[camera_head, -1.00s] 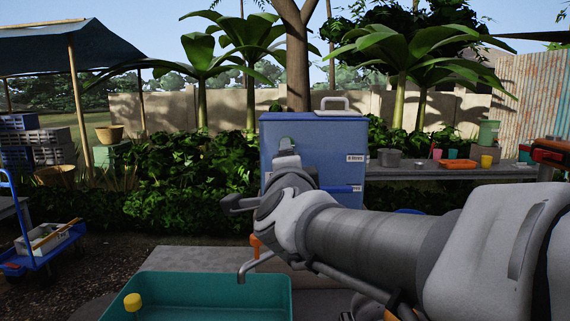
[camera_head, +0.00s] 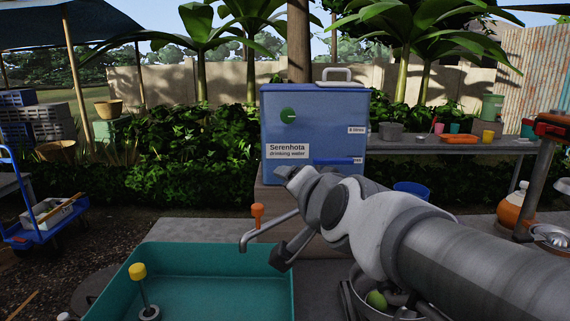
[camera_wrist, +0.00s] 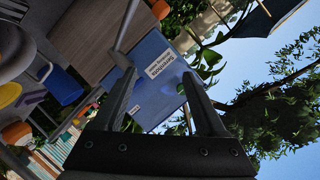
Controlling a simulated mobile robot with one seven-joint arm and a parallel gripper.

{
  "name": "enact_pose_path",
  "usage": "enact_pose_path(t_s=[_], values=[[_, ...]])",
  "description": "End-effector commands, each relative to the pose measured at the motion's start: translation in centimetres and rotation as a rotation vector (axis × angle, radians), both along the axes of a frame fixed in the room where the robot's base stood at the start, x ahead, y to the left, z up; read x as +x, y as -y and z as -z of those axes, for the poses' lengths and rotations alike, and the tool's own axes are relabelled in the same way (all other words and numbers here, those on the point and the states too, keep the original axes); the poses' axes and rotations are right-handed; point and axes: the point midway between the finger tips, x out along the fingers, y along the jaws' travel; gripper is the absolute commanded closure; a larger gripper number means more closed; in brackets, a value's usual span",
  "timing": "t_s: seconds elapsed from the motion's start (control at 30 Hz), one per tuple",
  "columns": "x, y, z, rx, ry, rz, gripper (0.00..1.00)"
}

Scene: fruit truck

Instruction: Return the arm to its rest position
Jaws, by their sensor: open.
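My gripper (camera_head: 284,215) is at the end of my grey and white arm, which reaches in from the lower right of the head view. Its fingers are spread and point left, in front of the blue water box (camera_head: 312,115). In the wrist view my gripper (camera_wrist: 162,98) is open, with nothing between its fingers. The blue water box (camera_wrist: 152,62) shows beyond them, turned on its side with its "Serenhota" label visible. Whether a fingertip touches the box cannot be told.
A teal basin (camera_head: 200,254) lies below left, with a metal tap (camera_head: 262,233) over it. A pot (camera_head: 355,302) holding something green is partly hidden under my arm. A bench (camera_head: 440,146) with containers stands behind right. An orange jug (camera_head: 515,212) is at right.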

Motion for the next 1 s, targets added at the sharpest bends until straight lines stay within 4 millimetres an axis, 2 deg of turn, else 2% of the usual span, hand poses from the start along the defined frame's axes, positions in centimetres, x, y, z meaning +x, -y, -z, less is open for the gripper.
enact_pose_path(t_s=[0.1, 0.3, 0.5, 0.53, 0.6, 0.9, 1.0], values=[[-3.6, 2.2, 3.9, -0.220, -0.126, -0.091, 0.26], [-10.6, 7.2, 10.3, -0.542, -0.378, -0.234, 0.26], [-18.6, 12.7, 15.2, -0.777, -0.649, -0.358, 0.26], [-18.1, 12.4, 12.9, -0.770, -0.636, -0.356, 0.26], [-17.9, 12.3, 11.0, -0.768, -0.633, -0.355, 0.26], [-17.9, 12.2, 3.5, -0.764, -0.631, -0.354, 0.26], [-17.9, 12.2, 1.6, -0.763, -0.631, -0.354, 0.26]])
